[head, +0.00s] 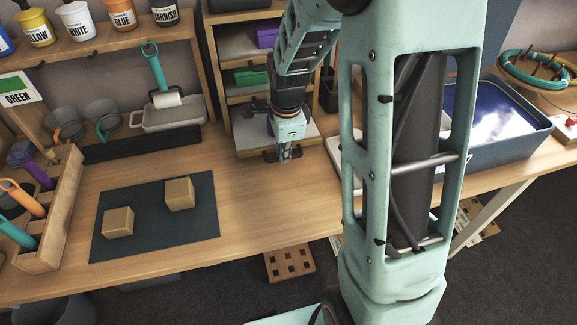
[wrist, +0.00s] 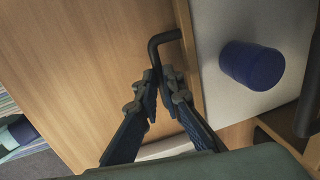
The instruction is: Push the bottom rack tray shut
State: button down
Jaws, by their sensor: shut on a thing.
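The wooden rack (head: 222,85) stands at the back of the bench. Its bottom tray (head: 248,142) has a pale floor and sticks out of the rack toward me. My gripper (head: 285,155) is at the tray's front edge, pointing down. In the wrist view my gripper (wrist: 160,84) is shut on the tray's dark bent handle (wrist: 166,38). A dark blue cylinder (wrist: 252,66) is on the pale tray floor (wrist: 222,20) in the wrist view. My arm hides part of the rack and tray in the head view.
Upper trays hold a green block (head: 252,76) and a purple one (head: 267,38). A dark mat (head: 150,235) with two tan cubes lies front left. A blue-grey bin (head: 520,135) stands right. Bare bench lies in front of the tray.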

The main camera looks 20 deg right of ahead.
jog(key=c, duration=2.7)
grip_release()
jog(key=w, duration=0.6)
jog(key=shift+p, duration=0.3)
jog(key=shift+c, duration=0.2)
jog(key=o, duration=0.7)
jog(key=shift+s+f, duration=0.1)
jog(key=shift+s, duration=0.1)
jog(key=shift+r+p, duration=0.55)
jog(key=shift+r, duration=0.25)
notch_tip(320, 180, up, 11)
jog(key=s+p, duration=0.2)
jog(key=p, duration=0.5)
jog(key=shift+p, duration=0.4)
notch_tip(320, 180, up, 12)
jog(key=s, duration=0.2)
jog(key=shift+f, duration=0.15)
